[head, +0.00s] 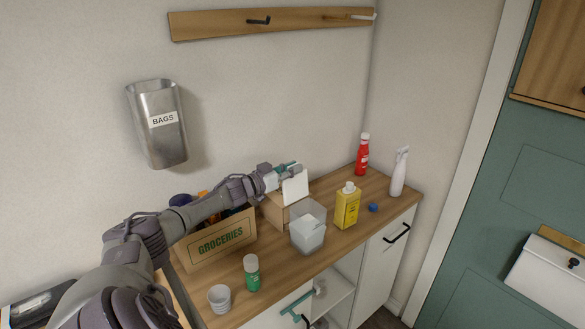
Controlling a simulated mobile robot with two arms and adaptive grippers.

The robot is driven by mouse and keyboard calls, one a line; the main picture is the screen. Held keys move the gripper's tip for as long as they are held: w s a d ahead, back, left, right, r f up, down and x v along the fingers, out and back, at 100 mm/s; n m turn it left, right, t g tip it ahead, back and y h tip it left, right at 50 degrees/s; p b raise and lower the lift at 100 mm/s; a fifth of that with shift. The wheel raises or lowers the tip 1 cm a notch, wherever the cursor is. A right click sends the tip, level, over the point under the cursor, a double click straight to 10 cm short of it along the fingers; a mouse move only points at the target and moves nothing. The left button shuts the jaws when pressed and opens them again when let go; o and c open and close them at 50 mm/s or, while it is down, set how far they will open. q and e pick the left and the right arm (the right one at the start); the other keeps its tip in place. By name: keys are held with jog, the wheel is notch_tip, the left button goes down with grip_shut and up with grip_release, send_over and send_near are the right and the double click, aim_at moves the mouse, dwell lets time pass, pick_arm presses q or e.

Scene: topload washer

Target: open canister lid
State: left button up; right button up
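A clear canister (307,238) with white contents stands on the wooden counter. A white square panel (297,187), which looks like its lid, stands steeply tilted up above the back left of the canister. My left gripper (287,171) is at the panel's upper left, very close to it or touching. The panel hides part of the fingers, so I cannot tell whether they are shut on it. My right gripper (306,301) is low in front of the counter, by the cabinet front, with its fingers apart and nothing visible between them.
A yellow bottle (347,207), blue cap (373,208), red bottle (362,155) and white spray bottle (399,174) are to the right. A green-labelled bottle (252,274) and cup (219,298) are front left.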

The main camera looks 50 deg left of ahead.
pick_arm(q)
jog(key=shift+o, duration=0.3)
jog(key=s+a, duration=0.1)
jog(key=s, duration=1.1)
dwell(0.7)
